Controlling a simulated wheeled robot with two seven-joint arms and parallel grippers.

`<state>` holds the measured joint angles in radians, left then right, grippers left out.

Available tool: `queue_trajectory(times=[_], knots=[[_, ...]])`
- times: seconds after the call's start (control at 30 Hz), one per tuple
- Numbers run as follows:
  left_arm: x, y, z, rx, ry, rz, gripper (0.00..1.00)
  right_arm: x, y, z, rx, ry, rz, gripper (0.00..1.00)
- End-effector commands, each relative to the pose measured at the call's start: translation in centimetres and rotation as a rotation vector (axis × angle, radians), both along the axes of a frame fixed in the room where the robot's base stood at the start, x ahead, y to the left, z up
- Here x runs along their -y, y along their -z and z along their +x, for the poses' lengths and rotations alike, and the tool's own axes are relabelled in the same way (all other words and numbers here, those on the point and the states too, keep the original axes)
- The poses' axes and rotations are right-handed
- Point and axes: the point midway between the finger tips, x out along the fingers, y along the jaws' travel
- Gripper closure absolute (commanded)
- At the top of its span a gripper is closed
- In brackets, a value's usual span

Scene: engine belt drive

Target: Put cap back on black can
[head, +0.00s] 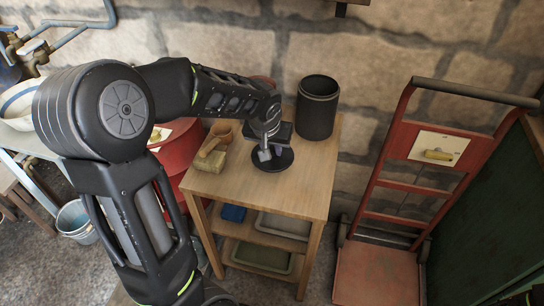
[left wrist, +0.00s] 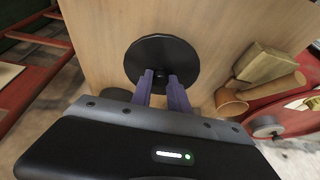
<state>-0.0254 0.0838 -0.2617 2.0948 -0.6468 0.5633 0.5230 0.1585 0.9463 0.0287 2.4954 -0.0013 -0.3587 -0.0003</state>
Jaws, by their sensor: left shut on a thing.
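The black can (head: 316,118) stands upright at the back right of the small wooden table, its round mouth facing up without a cap. The black cap (head: 284,163) is a flat disc with a small knob, left of and in front of the can. It also fills the middle of the left wrist view (left wrist: 160,52). My left gripper (head: 264,153) points down over the cap, its purple fingers (left wrist: 161,82) shut on the cap's knob. I cannot tell whether the cap touches the tabletop or hangs just above. My right gripper is not in view.
The wooden table (head: 305,185) has a wooden scoop (head: 217,137) and a tan block (head: 209,162) at its left. A red drum (head: 181,148) stands left of it, a red hand truck (head: 400,200) right. Lower shelves hold trays (head: 262,257). The front right tabletop is clear.

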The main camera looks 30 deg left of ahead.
Motion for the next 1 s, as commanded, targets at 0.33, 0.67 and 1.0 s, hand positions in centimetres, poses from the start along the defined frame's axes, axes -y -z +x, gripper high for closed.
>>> queue_trajectory(times=[0.33, 0.67, 1.0], knots=[[0.0, 3.5, 0.0, -0.002, 0.001, 0.000, 1.00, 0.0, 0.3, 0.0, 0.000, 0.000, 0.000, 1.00], [0.0, 3.8, 0.0, 0.000, 0.000, -0.001, 1.00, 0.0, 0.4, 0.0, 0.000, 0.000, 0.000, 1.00], [0.0, 3.9, 0.0, 0.000, 0.000, -0.001, 0.59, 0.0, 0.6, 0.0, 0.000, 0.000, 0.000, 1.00]])
